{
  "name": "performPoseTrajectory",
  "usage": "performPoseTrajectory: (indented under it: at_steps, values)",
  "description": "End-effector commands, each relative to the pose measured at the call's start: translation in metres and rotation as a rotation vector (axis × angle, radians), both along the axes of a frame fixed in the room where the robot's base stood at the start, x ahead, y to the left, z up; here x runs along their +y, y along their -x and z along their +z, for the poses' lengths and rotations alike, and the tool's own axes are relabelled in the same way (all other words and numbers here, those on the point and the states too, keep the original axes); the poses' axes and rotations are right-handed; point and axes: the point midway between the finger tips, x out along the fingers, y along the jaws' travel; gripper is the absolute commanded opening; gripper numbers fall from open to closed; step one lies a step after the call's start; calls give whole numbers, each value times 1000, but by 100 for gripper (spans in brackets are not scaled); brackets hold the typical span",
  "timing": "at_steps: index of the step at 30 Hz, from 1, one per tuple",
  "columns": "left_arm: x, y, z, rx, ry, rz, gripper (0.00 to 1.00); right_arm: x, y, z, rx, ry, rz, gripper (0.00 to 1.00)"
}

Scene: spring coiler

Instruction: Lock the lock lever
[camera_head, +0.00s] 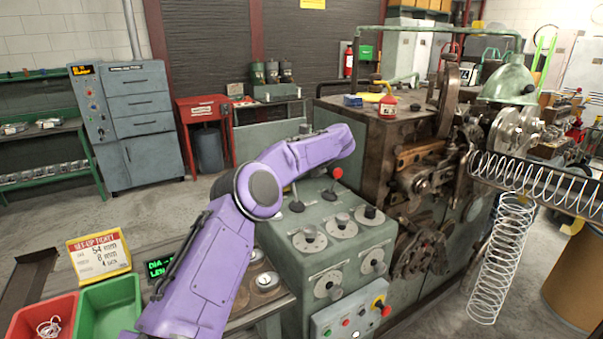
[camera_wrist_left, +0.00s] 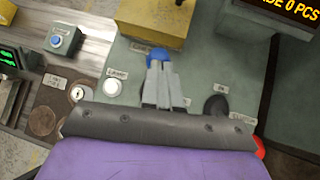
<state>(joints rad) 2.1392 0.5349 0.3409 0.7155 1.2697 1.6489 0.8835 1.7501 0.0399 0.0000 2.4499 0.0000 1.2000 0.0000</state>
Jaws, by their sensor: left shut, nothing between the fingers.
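In the left wrist view my left gripper (camera_wrist_left: 161,82) is shut and empty, its fingers pointing away over a grey-green panel. A blue part (camera_wrist_left: 159,54) shows right by the fingertips; I cannot tell whether they touch. To the right a dark lever-like knob (camera_wrist_left: 217,106) stands on the panel near a small label. A red round part (camera_wrist_left: 260,147) is partly hidden by my gripper body. In the head view a red ball-topped lever (camera_head: 337,174) and a black-knobbed lever (camera_head: 296,204) stand on the green control box (camera_head: 318,263). I cannot tell which is the lock lever. The gripper tips are hidden there.
The large coiling machine (camera_head: 400,185) stands right of the control box, with wire springs (camera_head: 500,262) beyond. A yellow set-up ticket (camera_head: 99,255), a red bin (camera_head: 43,316) and a green bin (camera_head: 108,308) are at lower left. A yellow block (camera_wrist_left: 152,20) sits beyond my fingers.

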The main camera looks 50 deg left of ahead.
Motion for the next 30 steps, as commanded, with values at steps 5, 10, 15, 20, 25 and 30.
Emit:
performPoseTrajectory:
  at_steps: [5,10,15,20,25,30]
  values:
    - [1,0,0,1,-1,1,0,0,0,0,0,0,0,43]
    - [-1,0,0,0,-2,0,0,0,0,0,0,0,0,43]
    - [-22,-4,10,-2,-3,-9,0,0,0,-4,0,0,0,43]
    - [-54,-7,32,-5,-5,-11,0,0,0,-14,0,0,0,43]
    - [-81,-8,64,-3,-5,-11,0,0,0,-20,0,0,0,43]
    - [-100,-9,87,-1,-3,-10,0,0,0,-20,0,0,0,43]
